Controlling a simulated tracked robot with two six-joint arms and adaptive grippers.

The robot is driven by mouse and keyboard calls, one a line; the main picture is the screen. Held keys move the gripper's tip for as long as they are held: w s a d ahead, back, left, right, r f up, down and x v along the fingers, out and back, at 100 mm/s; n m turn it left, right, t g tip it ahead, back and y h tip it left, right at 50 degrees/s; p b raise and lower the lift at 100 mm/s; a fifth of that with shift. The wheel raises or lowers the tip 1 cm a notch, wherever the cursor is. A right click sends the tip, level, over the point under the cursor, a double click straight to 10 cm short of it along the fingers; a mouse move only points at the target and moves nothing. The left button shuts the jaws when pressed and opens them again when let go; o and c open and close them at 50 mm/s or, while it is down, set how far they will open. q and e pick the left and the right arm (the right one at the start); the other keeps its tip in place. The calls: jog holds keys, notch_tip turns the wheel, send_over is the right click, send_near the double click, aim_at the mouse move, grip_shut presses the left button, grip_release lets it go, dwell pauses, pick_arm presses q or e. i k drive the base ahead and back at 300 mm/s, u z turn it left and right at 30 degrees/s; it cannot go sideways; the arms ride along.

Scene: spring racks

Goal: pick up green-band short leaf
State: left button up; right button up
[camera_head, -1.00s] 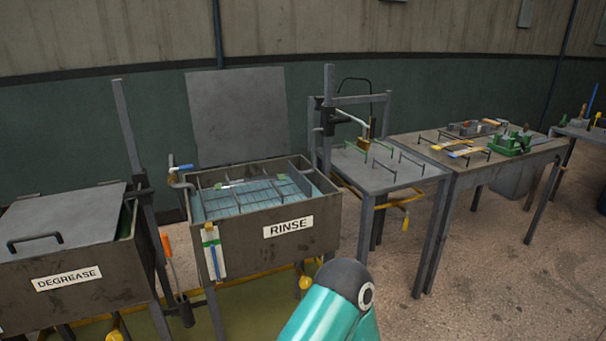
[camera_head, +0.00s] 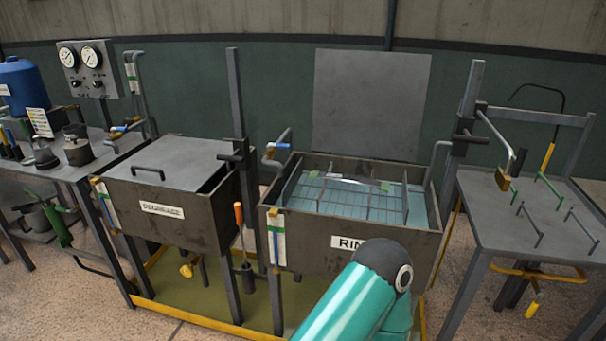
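In the rinse tank (camera_head: 300,229), a pale, slim strip (camera_head: 350,181) lies across the rack near the back, with a small green patch (camera_head: 384,186) at its right end. It may be the green-band short leaf, but it is too small to be sure of its length. The tank holds pale blue liquid and a wire rack with dividers, and its grey lid stands up behind it. Neither of my grippers is in view. Only a teal link of my own arm shows at the bottom, in front of the tank.
The degrease tank (camera_head: 185,225) stands left of the rinse tank with its lid lying on top. A grey table (camera_head: 490,215) with several small upright brackets stands on the right. A bench (camera_head: 70,168) with gauges and a blue vessel is at the far left. Posts rise beside the tanks.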

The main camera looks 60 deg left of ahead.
aim_at(384, 187)
jog(key=u, duration=0.35)
jog(key=i, duration=0.8)
jog(key=u, duration=0.6)
jog(key=k, duration=0.75)
jog(key=u, duration=0.2)
jog(key=i, duration=0.8)
jog(key=z, duration=0.15)
